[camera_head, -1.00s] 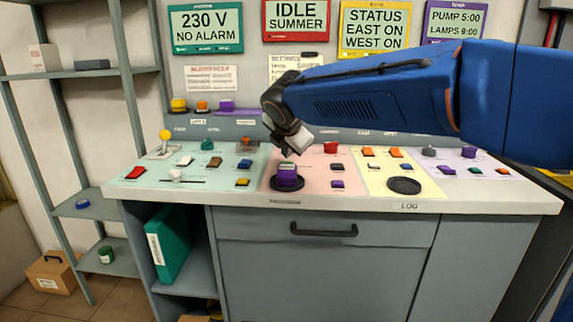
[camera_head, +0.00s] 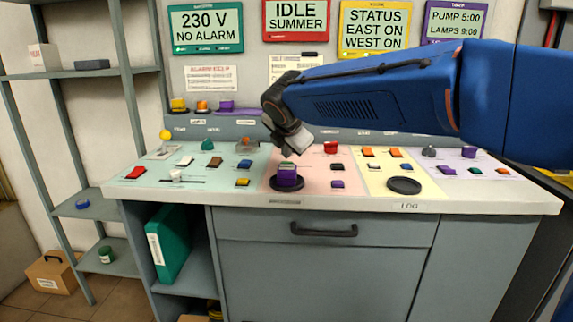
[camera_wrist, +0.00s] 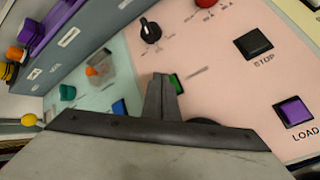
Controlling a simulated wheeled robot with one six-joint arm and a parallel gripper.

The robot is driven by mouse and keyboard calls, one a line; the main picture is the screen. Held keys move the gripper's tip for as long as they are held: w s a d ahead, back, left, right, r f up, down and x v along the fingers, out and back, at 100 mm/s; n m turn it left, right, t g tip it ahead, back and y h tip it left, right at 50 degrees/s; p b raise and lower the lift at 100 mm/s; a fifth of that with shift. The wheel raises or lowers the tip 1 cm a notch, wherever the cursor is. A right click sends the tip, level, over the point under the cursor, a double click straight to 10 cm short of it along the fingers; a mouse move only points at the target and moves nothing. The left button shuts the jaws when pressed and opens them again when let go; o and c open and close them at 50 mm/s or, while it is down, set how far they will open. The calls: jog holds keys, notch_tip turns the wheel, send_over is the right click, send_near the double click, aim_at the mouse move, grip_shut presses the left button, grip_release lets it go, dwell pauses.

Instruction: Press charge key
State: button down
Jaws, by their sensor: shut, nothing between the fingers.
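The pink panel (camera_head: 315,157) carries several keys. In the wrist view a green key (camera_wrist: 177,83) sits partly behind my fingers; no label on it can be read, so I cannot tell if it is the charge key. A black STOP key (camera_wrist: 254,43) and a purple LOAD key (camera_wrist: 294,112) lie to its right. My gripper (camera_wrist: 164,78) is shut and empty, pointing down over the pink panel. In the head view my gripper (camera_head: 291,151) is just above and behind a purple block (camera_head: 287,180) on a black disc. Contact with any key cannot be made out.
A black rotary knob (camera_wrist: 150,31) and a red button (camera_head: 331,147) are on the same panel. A yellow-balled lever (camera_head: 165,135) stands on the left panel. A black round pad (camera_head: 404,185) lies on the yellow panel. Wall screens hang behind, including a red IDLE SUMMER screen (camera_head: 296,20).

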jog(key=shift+f, duration=0.2)
jog(key=shift+f, duration=0.25)
jog(key=shift+f, duration=0.45)
dwell(0.8)
jog(key=shift+r, duration=0.9)
jog(key=shift+r, duration=0.1)
jog(key=shift+r, duration=2.4)
jog(key=shift+s, duration=0.1)
